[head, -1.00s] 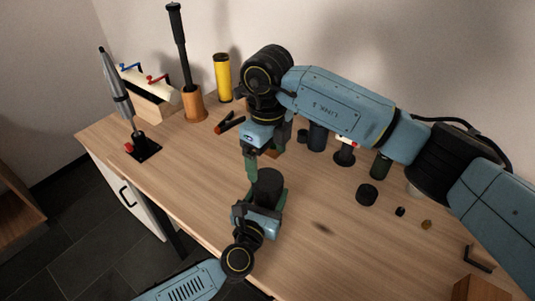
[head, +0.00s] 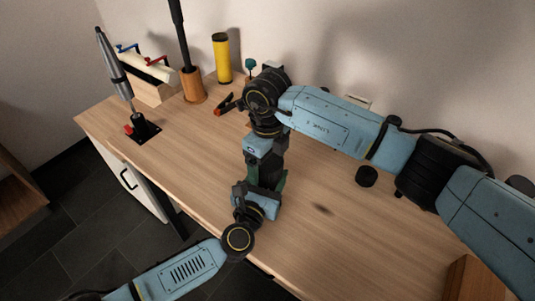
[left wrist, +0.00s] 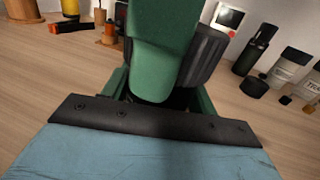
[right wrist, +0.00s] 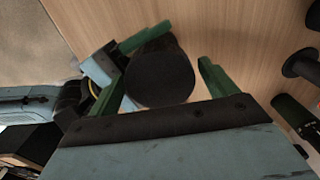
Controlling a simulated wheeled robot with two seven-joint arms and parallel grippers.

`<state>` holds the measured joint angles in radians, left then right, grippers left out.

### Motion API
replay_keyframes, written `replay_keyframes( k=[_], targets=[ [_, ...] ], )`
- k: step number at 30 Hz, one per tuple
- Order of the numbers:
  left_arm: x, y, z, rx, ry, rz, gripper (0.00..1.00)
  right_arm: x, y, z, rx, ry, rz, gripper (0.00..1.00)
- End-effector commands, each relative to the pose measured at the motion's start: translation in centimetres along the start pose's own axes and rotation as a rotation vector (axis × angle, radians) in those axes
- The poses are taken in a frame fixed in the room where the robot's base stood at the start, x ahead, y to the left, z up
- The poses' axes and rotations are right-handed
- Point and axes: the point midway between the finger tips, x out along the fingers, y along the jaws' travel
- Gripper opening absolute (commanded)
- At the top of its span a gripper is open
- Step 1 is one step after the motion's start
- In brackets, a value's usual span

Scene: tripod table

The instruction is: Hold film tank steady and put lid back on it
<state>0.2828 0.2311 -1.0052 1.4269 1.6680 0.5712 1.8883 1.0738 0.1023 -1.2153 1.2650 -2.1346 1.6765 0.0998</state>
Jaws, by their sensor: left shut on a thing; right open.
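The film tank (head: 268,168) is a dark cylinder standing near the table's front edge. It also shows in the left wrist view (left wrist: 207,54), partly behind a green finger of my right gripper. My left gripper (head: 264,192) is shut on the tank from the front. My right gripper (head: 265,174) is open, pointing down over the tank, with its green fingers on either side. In the right wrist view a dark round top (right wrist: 160,75) lies between those fingers; I cannot tell whether it is the lid or the bare tank. A low black disc (head: 367,177) lies on the table to the right.
Several bottles (left wrist: 291,66) stand at the back. Bare table (head: 325,235) lies right of the tank.

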Motion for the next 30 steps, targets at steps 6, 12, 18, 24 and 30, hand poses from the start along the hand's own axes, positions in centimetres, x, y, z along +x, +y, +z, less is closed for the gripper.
replay_keyframes(
  k=[6,12,18,24,30],
  targets=[
    [0.0,0.02,-0.03,0.001,0.001,0.0,0.0,0.0,0.03,0.01,-0.001,0.0,0.0,0.82],
    [0.0,0.02,-0.02,0.0,0.0,0.0,0.0,-0.02,0.03,0.01,-0.001,0.0,0.001,0.56],
    [0.0,0.02,-0.02,0.001,0.0,0.0,0.0,-0.03,0.04,0.02,0.009,-0.001,0.001,0.4],
    [0.0,0.03,-0.02,0.001,0.0,0.0,0.0,-0.03,0.05,0.02,0.008,-0.001,0.001,0.75],
    [0.01,0.03,-0.01,0.001,0.0,0.0,0.0,-0.03,0.04,0.02,0.008,-0.001,0.001,0.93]
  ],
)
